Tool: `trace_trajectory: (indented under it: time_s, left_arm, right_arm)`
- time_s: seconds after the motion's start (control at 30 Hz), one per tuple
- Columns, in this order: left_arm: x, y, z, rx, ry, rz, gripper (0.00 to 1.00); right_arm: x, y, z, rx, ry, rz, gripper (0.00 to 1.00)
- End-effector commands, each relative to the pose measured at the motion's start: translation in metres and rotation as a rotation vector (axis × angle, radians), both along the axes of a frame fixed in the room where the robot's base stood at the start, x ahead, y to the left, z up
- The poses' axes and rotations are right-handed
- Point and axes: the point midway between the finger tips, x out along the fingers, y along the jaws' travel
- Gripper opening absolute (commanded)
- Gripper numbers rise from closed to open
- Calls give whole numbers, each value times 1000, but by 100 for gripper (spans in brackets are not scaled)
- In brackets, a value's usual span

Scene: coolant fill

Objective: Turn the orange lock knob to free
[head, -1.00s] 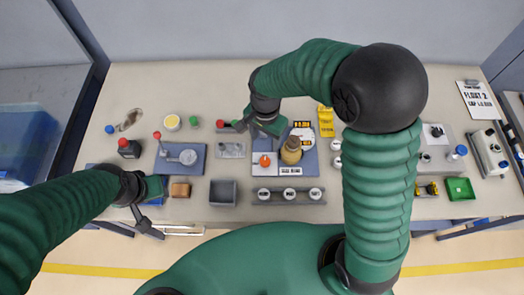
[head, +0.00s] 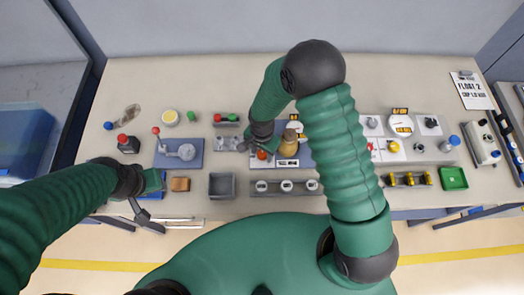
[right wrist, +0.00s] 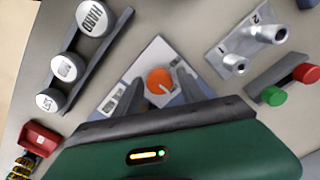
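The orange lock knob (head: 262,154) sits on a pale plate on the blue panel, left of the tan-brown jar (head: 288,143). In the right wrist view the knob (right wrist: 160,80) shows a pale pointer mark at its lower side. My right gripper (head: 254,150) is over the knob. In the right wrist view its fingers (right wrist: 157,77) are apart, one on each side of the knob; whether they touch it I cannot tell. My left gripper (head: 150,212) hangs at the bench's front edge, away from the knob, and its finger gap is unclear.
A grey rail with several white round caps (head: 287,186) lies in front of the panel. A grey numbered metal block (right wrist: 245,45) and a bar with red and green buttons (right wrist: 283,85) stand close by. A grey open bin (head: 222,186) is front left.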

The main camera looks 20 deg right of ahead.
Motion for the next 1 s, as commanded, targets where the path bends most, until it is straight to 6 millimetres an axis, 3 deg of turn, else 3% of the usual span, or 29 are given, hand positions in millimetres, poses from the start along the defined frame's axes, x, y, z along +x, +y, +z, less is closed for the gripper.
trace_trajectory:
  time_s: [0.03, 0.33, 0.67, 1.0]
  left_arm:
    - [0, 0, 0, 0, 0, 0, 36]
    - [0, 0, 0, 0, 0, 0, 36]
    - [0, 0, 0, 0, 0, 0, 36]
    - [0, 0, -2, 0, 0, 0, 36]
  right_arm:
    - [0, 0, 0, 0, 0, 0, 40]
    - [0, 0, 0, 1, -1, 0, 1]
    - [1, 0, 1, 1, -2, 25, 0]
    - [1, 0, 1, 0, -4, 215, 0]
